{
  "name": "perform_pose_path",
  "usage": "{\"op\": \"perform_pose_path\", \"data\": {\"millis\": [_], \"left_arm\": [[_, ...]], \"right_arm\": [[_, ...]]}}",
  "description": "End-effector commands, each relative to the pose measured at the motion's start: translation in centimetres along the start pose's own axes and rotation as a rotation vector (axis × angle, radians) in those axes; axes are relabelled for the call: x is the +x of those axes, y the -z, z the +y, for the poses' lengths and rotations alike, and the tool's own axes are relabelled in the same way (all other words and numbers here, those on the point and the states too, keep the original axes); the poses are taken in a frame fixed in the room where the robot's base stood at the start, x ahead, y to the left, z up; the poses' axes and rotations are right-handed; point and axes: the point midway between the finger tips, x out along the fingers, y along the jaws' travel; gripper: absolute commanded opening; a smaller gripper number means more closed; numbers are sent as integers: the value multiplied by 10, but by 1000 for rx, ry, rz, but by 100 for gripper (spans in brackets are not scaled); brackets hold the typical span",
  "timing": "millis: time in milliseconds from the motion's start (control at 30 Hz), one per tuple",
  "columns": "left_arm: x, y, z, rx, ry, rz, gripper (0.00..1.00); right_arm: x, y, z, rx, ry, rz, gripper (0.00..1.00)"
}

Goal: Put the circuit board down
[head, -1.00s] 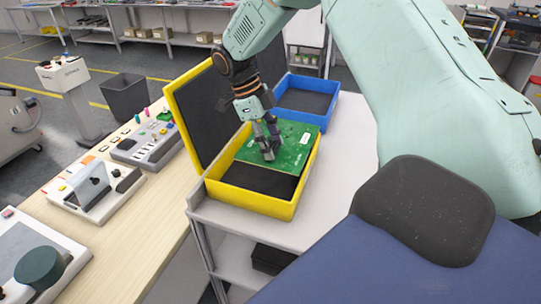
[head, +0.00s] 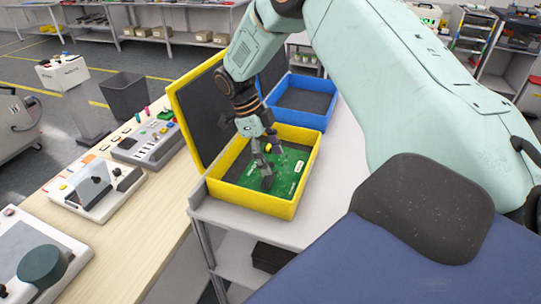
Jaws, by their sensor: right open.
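The green circuit board (head: 286,181) lies inside the yellow case (head: 245,203), low between its walls, with some dark lining showing beside it. The case's lid (head: 198,108) stands open at its left. My right gripper (head: 267,176) reaches down into the case over the board. Its fingers are open and close to the board's upper side; I cannot tell whether they touch it. The gripper hides part of the board. My left gripper is not in view.
A blue case (head: 303,103) with a dark lining stands open behind the yellow one on the white trolley (head: 338,170). A wooden bench (head: 130,225) with several devices is at the left. The trolley top right of the yellow case is clear.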

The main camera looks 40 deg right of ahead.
Motion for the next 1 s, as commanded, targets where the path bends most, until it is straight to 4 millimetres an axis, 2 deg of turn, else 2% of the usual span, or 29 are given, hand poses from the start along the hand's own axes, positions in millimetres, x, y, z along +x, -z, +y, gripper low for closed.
{"op": "perform_pose_path", "data": {"millis": [233,333,800,1000], "left_arm": [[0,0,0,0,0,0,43],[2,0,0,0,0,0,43],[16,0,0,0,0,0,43],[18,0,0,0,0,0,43]], "right_arm": [[-2,0,0,0,1,-1,69],[-10,-1,0,0,2,-2,69],[-98,-1,0,0,3,-3,69],[-117,-1,0,-1,0,-1,69]]}}
